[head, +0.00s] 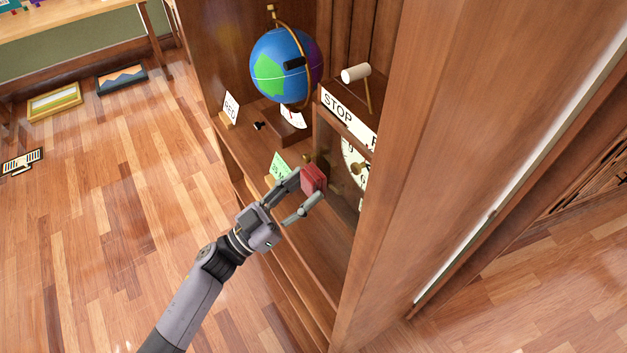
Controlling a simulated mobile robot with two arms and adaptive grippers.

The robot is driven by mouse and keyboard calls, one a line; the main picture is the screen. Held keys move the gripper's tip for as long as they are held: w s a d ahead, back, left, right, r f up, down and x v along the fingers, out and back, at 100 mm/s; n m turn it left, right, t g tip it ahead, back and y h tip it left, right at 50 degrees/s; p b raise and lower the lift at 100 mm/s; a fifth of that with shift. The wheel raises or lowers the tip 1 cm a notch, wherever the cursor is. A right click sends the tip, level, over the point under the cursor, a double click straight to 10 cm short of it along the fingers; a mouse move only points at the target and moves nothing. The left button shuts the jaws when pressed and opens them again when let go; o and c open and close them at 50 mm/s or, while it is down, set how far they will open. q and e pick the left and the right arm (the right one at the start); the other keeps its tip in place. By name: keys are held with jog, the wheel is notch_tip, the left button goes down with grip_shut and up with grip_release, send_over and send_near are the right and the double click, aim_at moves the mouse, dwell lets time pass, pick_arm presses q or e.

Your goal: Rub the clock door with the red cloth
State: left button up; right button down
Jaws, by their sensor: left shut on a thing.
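The clock (350,158) stands in a wooden shelf compartment, with a white dial partly hidden by the shelf's side panel. Its door (332,146) faces my left arm. My left gripper (308,194) comes in from the lower left and is shut on the red cloth (314,179), a small folded red block. The cloth is right in front of the door's lower left part; I cannot tell whether it touches. My right gripper is not in view.
A globe (284,66) stands on the shelf left of the clock. A STOP sign (345,112) and a white cylinder on a lever (355,73) top the clock. A green card (279,166) stands near my gripper. The tall side panel (440,150) closes off the right.

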pick_arm(q)
jog(key=shift+s+a, duration=0.2)
jog(key=shift+a, duration=0.2)
jog(key=shift+s+a+p, duration=0.2)
jog(key=shift+s+a, duration=0.25)
jog(key=shift+a, duration=0.15)
jog(key=shift+s+a+p, duration=0.15)
jog(key=shift+s+a, duration=0.25)
jog(key=shift+a, duration=0.2)
